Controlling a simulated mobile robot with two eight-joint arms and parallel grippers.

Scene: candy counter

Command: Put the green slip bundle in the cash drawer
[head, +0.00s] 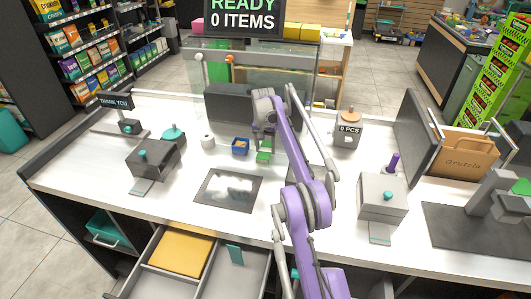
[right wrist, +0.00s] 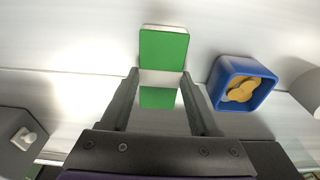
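The green slip bundle (head: 263,156) lies on the white counter near its middle. The cash drawer (head: 192,236) is pulled open at the lower left, with an orange-yellow pad in one compartment. My left gripper is not in view.
A small blue box (head: 240,147) with yellow contents stands just left of the bundle. A white roll (head: 207,142) is farther left. A dark flat panel (head: 228,190) lies between the bundle and the drawer. A grey box (head: 383,196) stands on the right.

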